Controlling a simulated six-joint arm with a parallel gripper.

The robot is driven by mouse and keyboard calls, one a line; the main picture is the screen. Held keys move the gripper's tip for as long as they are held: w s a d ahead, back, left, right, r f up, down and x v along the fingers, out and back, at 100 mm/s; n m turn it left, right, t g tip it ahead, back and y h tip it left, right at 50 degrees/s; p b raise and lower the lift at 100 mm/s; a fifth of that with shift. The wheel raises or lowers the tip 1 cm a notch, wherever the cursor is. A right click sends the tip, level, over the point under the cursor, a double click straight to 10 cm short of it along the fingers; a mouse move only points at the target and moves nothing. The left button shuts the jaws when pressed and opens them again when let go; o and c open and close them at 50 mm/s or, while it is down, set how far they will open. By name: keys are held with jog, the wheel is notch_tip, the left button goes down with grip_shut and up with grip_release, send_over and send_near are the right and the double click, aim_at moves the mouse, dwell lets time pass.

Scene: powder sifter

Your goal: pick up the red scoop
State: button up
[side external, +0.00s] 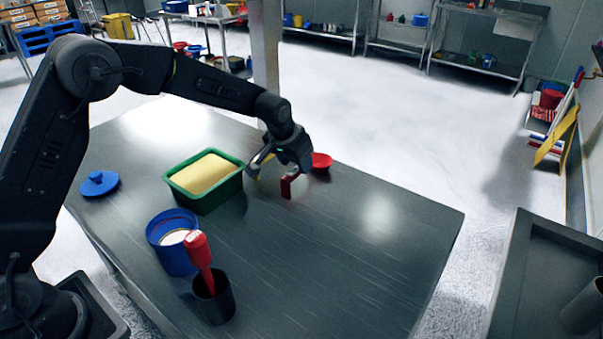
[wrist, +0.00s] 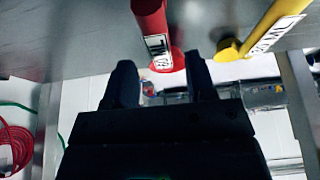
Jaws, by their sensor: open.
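The red scoop lies on the metal table, its bowl (side external: 321,161) just right of my gripper and its handle (side external: 287,187) just below it. My gripper (side external: 273,172) is open, low over the table by this handle, and hides part of the scoop. In the wrist view, the labelled red handle (wrist: 152,30) comes down from the top, its end between my two fingers (wrist: 161,78), with gaps at both sides. I cannot tell whether the fingers are at the handle's height.
A yellow scoop (wrist: 265,30) lies close right in the wrist view. A green bin of yellow powder (side external: 206,204), a blue lid (side external: 100,184), a blue container (side external: 172,258) and a black cup (side external: 216,304) holding a red-handled tool stand left. The table's right is clear.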

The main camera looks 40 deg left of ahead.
jog(key=x, duration=0.5)
jog(key=shift+w+f, duration=0.1)
jog(key=shift+w, duration=0.05)
grip_shut()
dwell(0.4)
